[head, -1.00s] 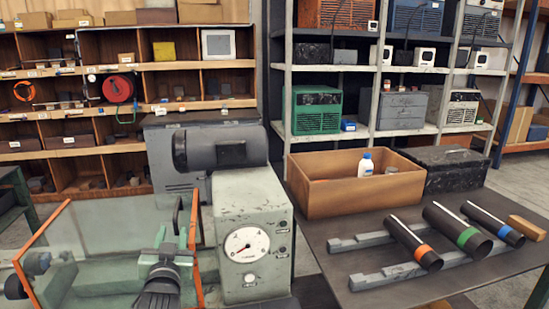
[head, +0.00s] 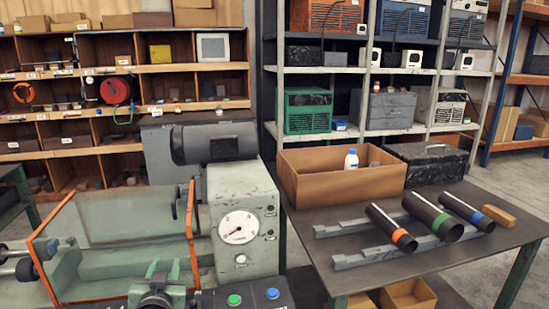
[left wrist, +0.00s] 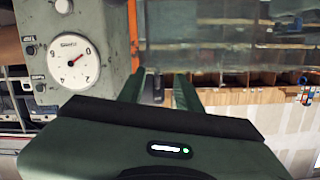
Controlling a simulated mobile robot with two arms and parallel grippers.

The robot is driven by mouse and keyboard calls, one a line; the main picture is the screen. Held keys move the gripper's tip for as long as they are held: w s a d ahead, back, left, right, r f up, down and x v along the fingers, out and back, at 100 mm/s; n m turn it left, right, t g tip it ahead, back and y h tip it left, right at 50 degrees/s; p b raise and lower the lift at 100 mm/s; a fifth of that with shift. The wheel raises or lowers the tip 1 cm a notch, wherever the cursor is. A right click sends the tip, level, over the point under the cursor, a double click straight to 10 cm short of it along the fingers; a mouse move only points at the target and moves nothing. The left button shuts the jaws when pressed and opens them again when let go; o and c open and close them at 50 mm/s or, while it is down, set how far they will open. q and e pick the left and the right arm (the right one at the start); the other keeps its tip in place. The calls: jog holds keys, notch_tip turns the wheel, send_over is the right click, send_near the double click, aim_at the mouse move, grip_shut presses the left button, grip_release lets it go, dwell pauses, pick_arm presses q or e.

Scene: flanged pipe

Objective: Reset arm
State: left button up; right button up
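My left gripper (head: 162,268) is low in the head view, in front of the glass-sided guard of the grey-green machine. In the left wrist view its two green fingers (left wrist: 158,80) stand apart with nothing seen between them, so it is open and empty. My right gripper is in neither view. Three dark pipes lie across grey rails on the table at right: one with an orange band (head: 385,222), one with a green band (head: 428,213) and one with a blue band (head: 462,208).
The machine's round dial (head: 238,227) faces me; the dial also shows in the wrist view (left wrist: 74,62). A panel with green and blue buttons (head: 253,299) sits below it. A brown box (head: 330,185) with a white bottle stands on the table (head: 470,255). Shelves line the back.

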pick_arm(q)
jog(key=s+d+f+m+g+h, duration=0.15)
jog(key=s+f+g, duration=0.55)
jog(key=s+f, duration=0.95)
jog(key=s+d+f+g+h, duration=0.1)
jog(key=s+d+f+g, duration=0.15)
jog(key=s, duration=0.75)
jog(key=s+d+f+g+h, duration=0.1)
jog(key=s+d+g, duration=0.15)
jog(key=s, duration=0.75)
notch_tip(320, 180, down, 25)
jog(key=s+m+g, duration=0.1)
jog(key=s+g, duration=0.1)
jog(key=s+a+f, duration=0.3)
jog(key=s+f, duration=1.4)
jog(key=shift+a+f+g, duration=0.2)
jog(key=shift+f+g, duration=0.1)
jog(key=shift+g, duration=0.1)
jog(key=shift+m, duration=0.25)
